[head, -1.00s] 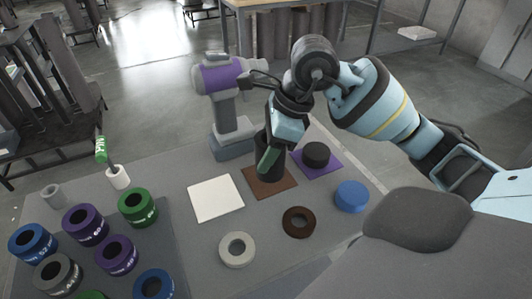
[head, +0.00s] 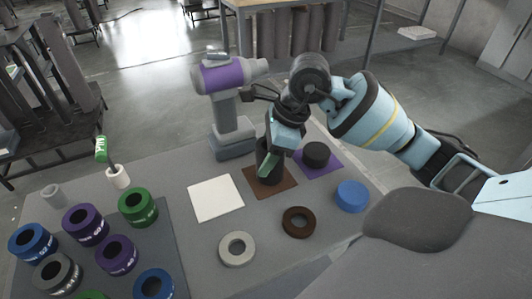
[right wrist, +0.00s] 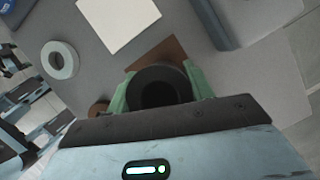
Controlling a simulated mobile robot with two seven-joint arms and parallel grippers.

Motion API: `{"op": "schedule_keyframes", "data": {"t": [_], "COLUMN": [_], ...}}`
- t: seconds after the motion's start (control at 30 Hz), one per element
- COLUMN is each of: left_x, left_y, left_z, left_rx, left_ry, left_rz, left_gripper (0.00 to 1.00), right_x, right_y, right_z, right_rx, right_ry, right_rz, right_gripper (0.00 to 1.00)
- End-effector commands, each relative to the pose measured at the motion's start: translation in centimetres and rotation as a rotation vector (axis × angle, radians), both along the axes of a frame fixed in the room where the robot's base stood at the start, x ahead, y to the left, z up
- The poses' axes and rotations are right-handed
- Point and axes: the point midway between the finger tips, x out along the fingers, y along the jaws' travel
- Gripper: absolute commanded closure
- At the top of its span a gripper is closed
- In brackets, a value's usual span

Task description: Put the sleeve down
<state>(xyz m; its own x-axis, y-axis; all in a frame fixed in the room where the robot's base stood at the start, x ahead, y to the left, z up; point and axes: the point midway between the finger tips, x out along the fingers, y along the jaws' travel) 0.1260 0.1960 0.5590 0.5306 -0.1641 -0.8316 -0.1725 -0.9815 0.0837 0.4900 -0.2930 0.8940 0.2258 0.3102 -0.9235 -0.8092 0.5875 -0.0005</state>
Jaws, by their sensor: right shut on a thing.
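The sleeve (head: 273,174) is a black, upright hollow cylinder over the brown square mat (head: 286,188). My right gripper (head: 268,160) is shut on it from above, with green fingertips on its sides. In the right wrist view the sleeve's open top (right wrist: 160,88) shows between the green fingers. The brown mat (right wrist: 166,52) shows behind it there. I cannot tell if the sleeve's base touches the mat. My left gripper is not in view.
Close by are a white square mat (head: 215,198), a purple mat (head: 333,167) with a black cylinder (head: 317,153), a blue disc (head: 352,196), a brown ring (head: 298,222) and a grey ring (head: 237,249). A purple-grey machine (head: 230,100) stands behind. Several coloured rings lie at left.

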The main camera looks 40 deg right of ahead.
Motion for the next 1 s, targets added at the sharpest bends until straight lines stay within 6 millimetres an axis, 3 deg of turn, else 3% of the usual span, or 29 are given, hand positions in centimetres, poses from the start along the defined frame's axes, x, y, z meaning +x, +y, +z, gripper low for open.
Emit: {"op": "schedule_keyframes", "data": {"t": [0.13,0.17,0.3,0.67,0.83,1.0], "left_x": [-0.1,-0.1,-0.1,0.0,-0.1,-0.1], "left_y": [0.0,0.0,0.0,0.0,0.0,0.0], "left_z": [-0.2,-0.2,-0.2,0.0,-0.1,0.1], "left_rx": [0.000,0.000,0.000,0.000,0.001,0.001], "left_ry": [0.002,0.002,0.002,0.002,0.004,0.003], "left_rz": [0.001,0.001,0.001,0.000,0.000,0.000], "left_gripper": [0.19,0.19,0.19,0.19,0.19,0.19], "right_x": [0.0,0.0,0.0,0.0,-0.4,-1.2], "right_y": [0.0,0.0,0.0,0.0,-0.7,-1.8], "right_z": [-0.2,-0.3,-0.3,0.1,2.0,5.3], "right_rx": [0.000,-0.001,-0.001,0.001,-0.001,-0.002], "right_ry": [-0.002,0.001,0.001,-0.001,-0.004,-0.004], "right_rz": [-0.001,0.000,0.000,0.000,-0.002,-0.002], "right_gripper": [0.75,0.45,0.27,0.26,0.26,0.26]}}
